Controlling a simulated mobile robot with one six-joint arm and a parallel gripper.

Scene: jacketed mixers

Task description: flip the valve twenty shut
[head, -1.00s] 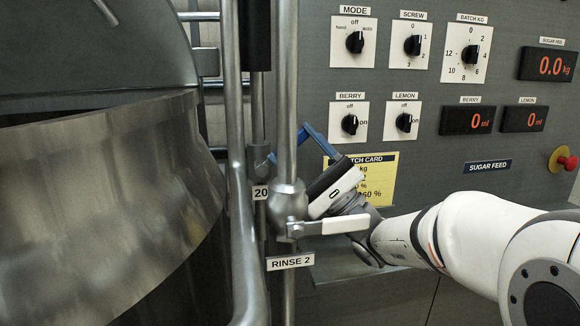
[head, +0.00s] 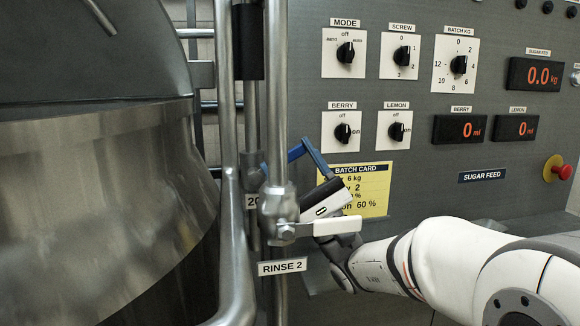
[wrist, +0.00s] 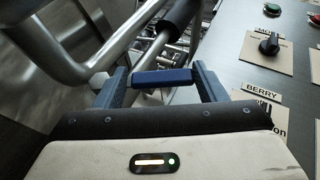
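Valve twenty (head: 253,178) sits on the thin pipe behind the front rinse pipe. Its "20" label (head: 251,202) is partly covered by that pipe. Its blue handle (head: 296,152) sticks out to the right, and in the wrist view the handle (wrist: 162,77) lies crosswise between my fingers. My gripper (head: 308,150) reaches in from the lower right with its fingers at the handle. In the wrist view my gripper (wrist: 161,80) has its fingers wide apart, one near each end of the blue bar. I cannot tell whether they touch it.
The Rinse 2 valve's white lever (head: 335,227) points right, just in front of and below my gripper. The front pipe (head: 277,100) and a bent rail (head: 229,230) stand to the left, beside the steel mixer (head: 110,180). The control panel (head: 440,190) with knobs is behind.

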